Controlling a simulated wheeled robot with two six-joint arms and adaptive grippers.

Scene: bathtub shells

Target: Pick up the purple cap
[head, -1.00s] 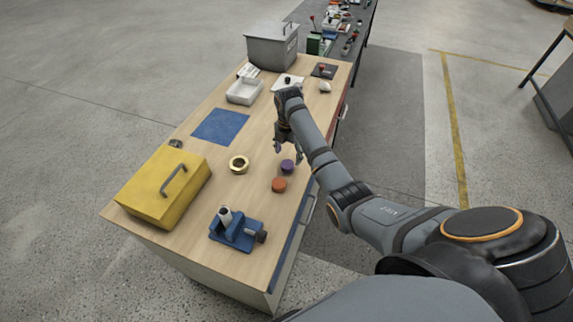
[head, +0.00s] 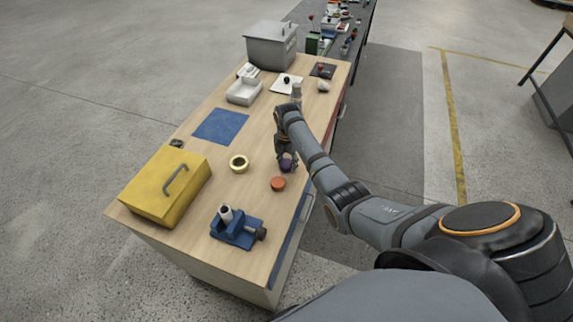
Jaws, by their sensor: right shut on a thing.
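The purple cap (head: 286,165) is on the wooden workbench near its right edge, just behind the orange cap. My right gripper (head: 286,162) is over it with its fingers closed around its sides, and they hide part of it. The cap looks to be at the bench surface; I cannot tell whether it is lifted. My left gripper is out of view.
An orange cap (head: 278,184) lies close in front of the gripper. A brass ring (head: 239,163) is to the left. A blue vise (head: 236,228) and a yellow box (head: 166,186) stand nearer.

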